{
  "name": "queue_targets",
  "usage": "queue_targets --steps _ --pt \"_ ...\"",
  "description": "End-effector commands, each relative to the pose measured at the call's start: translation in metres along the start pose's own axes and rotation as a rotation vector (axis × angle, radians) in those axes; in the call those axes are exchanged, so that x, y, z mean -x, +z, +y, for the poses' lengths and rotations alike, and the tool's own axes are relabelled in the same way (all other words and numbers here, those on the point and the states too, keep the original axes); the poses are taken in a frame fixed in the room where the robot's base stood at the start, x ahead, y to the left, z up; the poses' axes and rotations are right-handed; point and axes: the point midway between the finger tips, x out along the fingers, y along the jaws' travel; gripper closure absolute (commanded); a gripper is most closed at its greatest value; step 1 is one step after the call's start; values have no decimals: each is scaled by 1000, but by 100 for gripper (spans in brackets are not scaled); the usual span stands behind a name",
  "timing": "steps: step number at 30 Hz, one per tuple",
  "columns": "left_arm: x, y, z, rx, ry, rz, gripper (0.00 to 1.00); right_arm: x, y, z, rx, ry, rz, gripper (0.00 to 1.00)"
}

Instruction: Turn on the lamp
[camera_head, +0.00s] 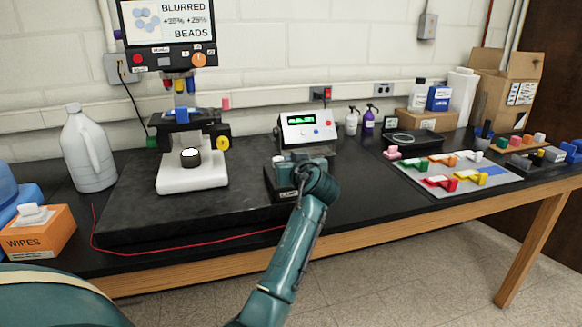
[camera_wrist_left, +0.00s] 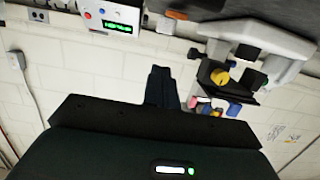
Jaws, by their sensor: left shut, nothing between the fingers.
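A small black box (camera_head: 284,185) with a label that seems to read LAMP sits on the dark bench slab; my gripper and wrist hide much of it. The microscope (camera_head: 192,176) stands to its left, with a dark round piece with a white top (camera_head: 191,153) on its base; I cannot tell whether it is lit. My left gripper (camera_head: 290,163) is at the box, shut and empty; contact is unclear. Its fingers show in the left wrist view (camera_wrist_left: 163,88), pointing toward the wall side, with the microscope (camera_wrist_left: 265,38) to the right. My right gripper is not in view.
A white control unit (camera_head: 308,129) with a green display stands behind the box. A monitor (camera_head: 160,20) reading BLURRED hangs above the microscope. A red cable (camera_head: 180,250) runs along the slab's front. A white jug (camera_head: 88,150) stands left; a tray of coloured parts (camera_head: 455,172) lies right.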

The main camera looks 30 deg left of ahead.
Motion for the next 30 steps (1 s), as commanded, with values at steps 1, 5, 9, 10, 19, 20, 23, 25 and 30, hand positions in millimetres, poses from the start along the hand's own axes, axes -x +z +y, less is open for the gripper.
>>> queue_targets --steps 1,5,9,10,19,20,23,25,30 --pt "12 1 0 4 1 2 100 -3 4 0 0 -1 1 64" --pt "39 -4 0 4 0 1 100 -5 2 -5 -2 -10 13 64" --pt "58 -8 0 1 0 1 100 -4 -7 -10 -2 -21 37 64" --pt "61 -8 0 0 -1 0 100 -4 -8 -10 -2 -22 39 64" --pt "70 -11 -1 -1 -3 1 100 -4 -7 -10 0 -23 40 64" --pt "70 -11 -1 -1 -3 1 100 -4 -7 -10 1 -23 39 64" --pt "70 -11 -1 -1 -3 1 100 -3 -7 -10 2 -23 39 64" --pt "69 -11 -1 -1 -3 1 100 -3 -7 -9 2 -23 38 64" --pt "69 -11 -1 -1 -3 1 100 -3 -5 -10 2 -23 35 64"
